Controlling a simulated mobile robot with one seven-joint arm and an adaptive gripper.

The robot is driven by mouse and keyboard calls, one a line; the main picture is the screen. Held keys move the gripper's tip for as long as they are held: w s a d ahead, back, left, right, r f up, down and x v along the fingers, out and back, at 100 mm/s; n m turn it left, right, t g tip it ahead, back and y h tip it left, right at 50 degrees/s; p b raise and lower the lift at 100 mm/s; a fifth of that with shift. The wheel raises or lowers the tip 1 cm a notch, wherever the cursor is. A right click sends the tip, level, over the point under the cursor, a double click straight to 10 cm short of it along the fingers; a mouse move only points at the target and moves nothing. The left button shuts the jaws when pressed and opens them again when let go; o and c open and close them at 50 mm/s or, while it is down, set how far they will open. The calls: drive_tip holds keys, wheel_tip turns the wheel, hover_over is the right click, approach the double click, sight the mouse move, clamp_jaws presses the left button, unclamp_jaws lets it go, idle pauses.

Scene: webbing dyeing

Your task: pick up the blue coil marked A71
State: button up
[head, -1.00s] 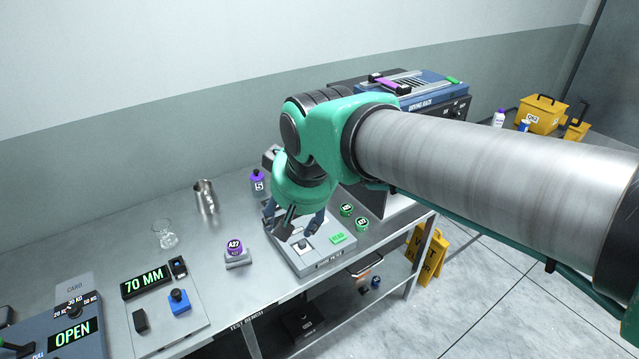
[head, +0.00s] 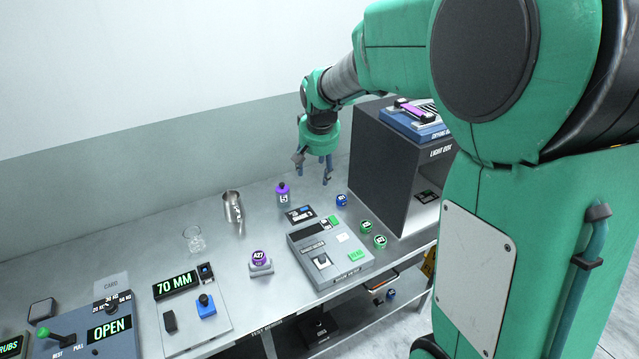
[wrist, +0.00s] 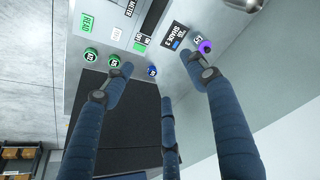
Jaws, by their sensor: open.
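A small round blue coil (head: 341,200) stands on the steel table, in front of the dark light box and beside the grey shade meter. Its white label is too small to read surely. The wrist view shows the blue coil (wrist: 152,71) between the spread fingers, with a gap around it. My gripper (head: 313,172) is open and empty, pointing down above the back of the table, a little left of the coil and higher than it. In the wrist view my gripper's (wrist: 158,78) fingers are wide apart.
Two green coils (head: 366,227) (head: 380,241) stand in front of the light box (head: 385,165). A purple coil marked A27 (head: 259,257) sits on a stand by the grey meter (head: 340,262). A metal jug (head: 232,208) stands farther left.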

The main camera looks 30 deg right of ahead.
drive_tip(key=w+d+f+m+g+p, duration=0.1)
drive_tip(key=w+d+f+m+p, duration=0.1)
drive_tip(key=w+d+f+p, duration=0.6)
drive_tip(key=w+d+f, duration=0.7)
drive_tip(key=d+f, duration=0.5)
drive_tip(key=shift+m, duration=0.4)
drive_tip(key=shift+w, duration=0.1)
hover_over(342, 198)
drive_tip(key=s, duration=0.1)
drive_tip(key=shift+s+a+f, duration=0.1)
drive_tip(key=shift+a+f, duration=0.1)
drive_tip(key=shift+f, duration=1.85)
drive_tip(key=shift+a+f, duration=0.2)
drive_tip(key=shift+f, duration=1.85)
drive_tip(key=shift+w+f+g, duration=0.2)
drive_tip(key=shift+f+g, duration=0.1)
drive_tip(key=shift+f, duration=1.3)
drive_tip(key=shift+x, duration=1)
